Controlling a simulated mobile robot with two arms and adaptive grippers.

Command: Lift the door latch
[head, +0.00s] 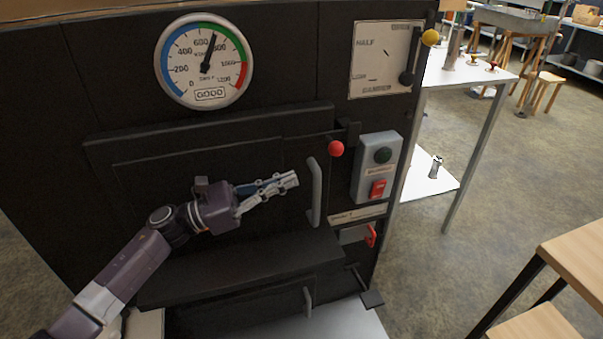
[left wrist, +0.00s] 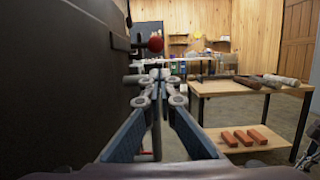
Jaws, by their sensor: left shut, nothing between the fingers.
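The door latch (head: 336,148) shows as a red ball knob on a thin dark bar at the upper right of the black evaporator door (head: 150,190). In the left wrist view the red knob (left wrist: 155,43) is ahead, a little above my fingertips. A grey vertical door handle (head: 315,192) stands below the latch. My left gripper (head: 294,180) is shut and empty, its fingertips just left of the handle in the head view and below and left of the knob. I cannot tell whether the fingertips touch the handle. My right gripper is not in view.
A switch box (head: 377,168) with a green button and red switch sits right of the latch. A round gauge (head: 204,60) and a lever dial (head: 385,60) are above. A ledge (head: 240,272) juts out below the door. A wooden table (head: 575,255) stands at right.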

